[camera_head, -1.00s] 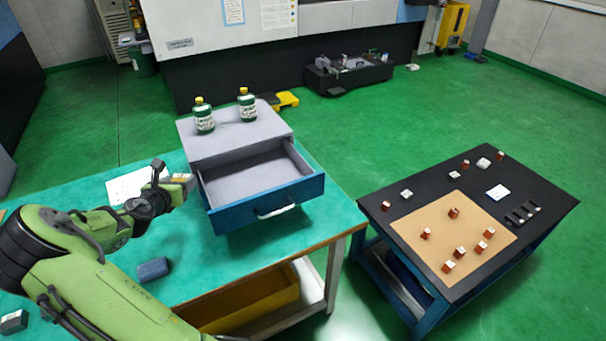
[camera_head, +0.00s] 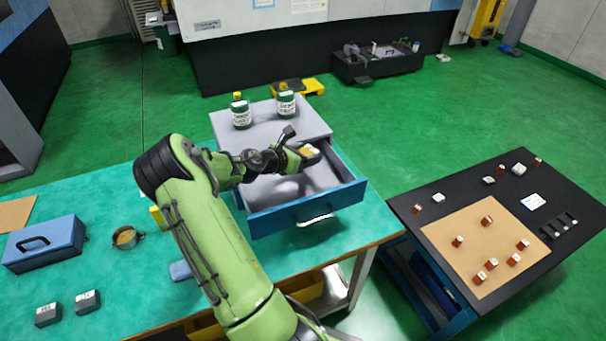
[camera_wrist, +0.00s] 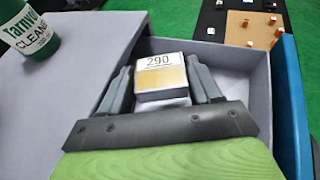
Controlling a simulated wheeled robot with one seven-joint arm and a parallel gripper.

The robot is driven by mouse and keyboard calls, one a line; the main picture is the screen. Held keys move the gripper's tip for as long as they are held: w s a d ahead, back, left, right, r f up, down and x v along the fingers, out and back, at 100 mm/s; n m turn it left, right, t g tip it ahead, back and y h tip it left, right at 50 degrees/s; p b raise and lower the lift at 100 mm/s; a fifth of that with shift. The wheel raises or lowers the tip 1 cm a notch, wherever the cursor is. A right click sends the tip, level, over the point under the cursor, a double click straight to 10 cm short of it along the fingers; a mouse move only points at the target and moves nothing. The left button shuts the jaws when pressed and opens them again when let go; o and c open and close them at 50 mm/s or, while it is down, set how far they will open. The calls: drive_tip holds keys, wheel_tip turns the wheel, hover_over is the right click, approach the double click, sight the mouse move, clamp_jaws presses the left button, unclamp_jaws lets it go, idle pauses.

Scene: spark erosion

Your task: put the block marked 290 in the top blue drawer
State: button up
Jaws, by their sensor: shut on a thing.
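The block marked 290 (camera_wrist: 161,79) has a white labelled top and a tan face in the wrist view. My gripper (camera_wrist: 160,85) is shut on it, one finger on each side. In the head view my gripper (camera_head: 304,155) holds the block (camera_head: 310,151) over the open top blue drawer (camera_head: 318,209). The drawer's grey inside (camera_wrist: 226,58) shows behind and beside the block in the wrist view. I cannot tell how high the block is above the drawer floor.
Two green bottles (camera_head: 241,113) (camera_head: 286,104) stand on the grey cabinet top (camera_head: 262,131). A blue toolbox (camera_head: 45,246), a round tin (camera_head: 126,238) and two dark blocks (camera_head: 48,314) (camera_head: 88,302) are on the green bench. A black table (camera_head: 408,208) with small pieces stands right.

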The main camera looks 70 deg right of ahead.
sight(306, 178)
wheel_tip(306, 178, down, 7)
drive_tip(key=shift+s+r+b, duration=0.1)
drive_tip(key=shift+s+b, duration=0.05)
drive_tip(key=shift+b, duration=0.5)
drive_tip(key=shift+f, duration=0.2)
drive_tip(key=o, duration=1.5)
drive_tip(key=shift+a+r, duration=0.15)
drive_tip(key=shift+r, duration=0.05)
drive_tip(key=p+v, duration=0.1)
drive_tip(key=v, duration=1)
drive_tip(key=shift+w+a, duration=0.2)
drive_tip(key=shift+a, duration=0.15)
drive_tip(key=shift+r+p, duration=0.15)
drive_tip(key=shift+p, duration=0.2)
